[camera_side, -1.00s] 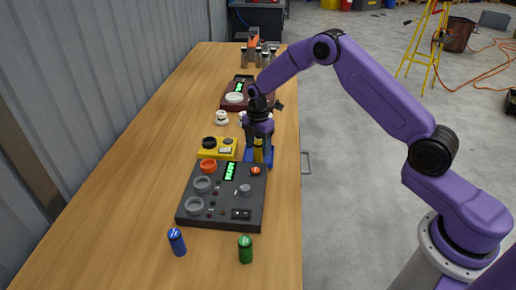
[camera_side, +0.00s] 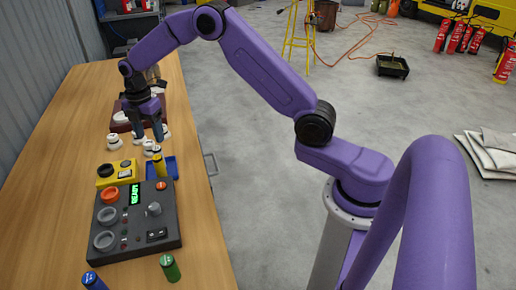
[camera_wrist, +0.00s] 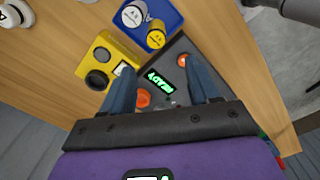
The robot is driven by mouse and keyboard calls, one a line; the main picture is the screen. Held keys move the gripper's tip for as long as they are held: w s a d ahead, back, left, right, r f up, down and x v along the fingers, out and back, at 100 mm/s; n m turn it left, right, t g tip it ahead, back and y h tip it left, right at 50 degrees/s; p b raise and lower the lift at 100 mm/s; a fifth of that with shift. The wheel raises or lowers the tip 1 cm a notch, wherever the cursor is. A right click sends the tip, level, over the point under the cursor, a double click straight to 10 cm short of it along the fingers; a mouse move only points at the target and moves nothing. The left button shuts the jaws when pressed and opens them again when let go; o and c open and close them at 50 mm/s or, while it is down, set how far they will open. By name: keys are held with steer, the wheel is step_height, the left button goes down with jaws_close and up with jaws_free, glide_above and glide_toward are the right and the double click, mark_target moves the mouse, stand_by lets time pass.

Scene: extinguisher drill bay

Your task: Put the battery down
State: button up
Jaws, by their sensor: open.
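A yellow battery (camera_side: 159,166) stands in the small blue tray (camera_side: 170,160) beside the yellow device. The wrist view also shows the yellow battery (camera_wrist: 156,37) in the blue tray (camera_wrist: 171,13). A white cylinder (camera_wrist: 133,14) is close by it at the tray's edge; whether it is inside the tray I cannot tell. My gripper (camera_side: 148,138) is open and empty above the table, beyond the tray and apart from the battery. In the wrist view its two blue fingers (camera_wrist: 163,84) are spread, with nothing held between them.
A dark grey panel (camera_side: 165,222) with dials and a green display lies in front of the tray. A yellow device (camera_side: 117,172) is left of the tray. White pieces (camera_side: 114,143) stand behind. A blue cylinder (camera_side: 94,281) and a green one (camera_side: 170,267) are in front. The table's left side is bare.

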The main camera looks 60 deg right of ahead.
steer(key=s+a+r+m, duration=0.2)
steer(key=s+a+r, duration=0.2)
steer(key=s, duration=0.6)
steer(key=s+a+r+m, duration=0.1)
steer(key=s+a+r, duration=0.3)
steer(key=s, duration=0.6)
steer(key=s+d+m, duration=0.2)
steer(key=s+d, duration=0.1)
steer(key=s, duration=0.8)
steer(key=s+d+m, duration=0.2)
steer(key=s+d, duration=0.2)
steer(key=s, duration=0.7)
steer(key=shift+s+f, duration=0.15)
steer(key=shift+s, duration=0.1)
